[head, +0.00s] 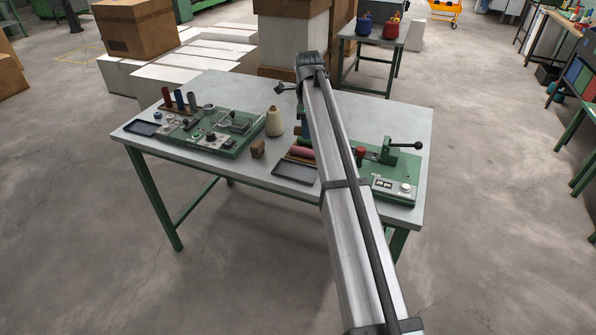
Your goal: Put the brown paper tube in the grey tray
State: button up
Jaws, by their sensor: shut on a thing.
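My arm reaches from the lower right over the table, its far end (311,66) above the back part. I cannot make out the brown paper tube with certainty. A flat dark grey tray (290,174) lies near the table's front middle, partly beside the arm, with reddish tubes (301,153) just behind it. A second flat, dark bluish tray (143,128) lies at the left end and looks empty.
The table (225,82) holds a green machine (218,137) at left, with upright tubes (180,100) behind it. A cream thread cone (274,122) and small brown block (258,149) stand mid-table. A green fixture with a lever (390,155) is right of my arm.

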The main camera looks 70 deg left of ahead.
send_over(294, 171)
jog(key=s, duration=0.2)
jog(key=f, duration=0.1)
jog(key=shift+w+d+f+m+t+y, duration=0.15)
jog(key=shift+w+f+m, duration=0.15)
jog(key=shift+f, duration=1.35)
jog(key=shift+w+a+f+m+t+y, duration=0.1)
jog(key=shift+w+f+m, duration=0.25)
jog(key=shift+f, duration=1.35)
jog(key=shift+w+d+f+m+t+y, duration=0.15)
jog(key=shift+f+m, duration=0.3)
jog(key=shift+f, duration=1.2)
jog(key=shift+a+f, duration=0.1)
jog(key=o, duration=0.8)
jog(key=shift+c, duration=0.2)
notch_tip(294, 171, up, 12)
jog(key=s+d, duration=0.1)
jog(key=shift+s+d, duration=0.15)
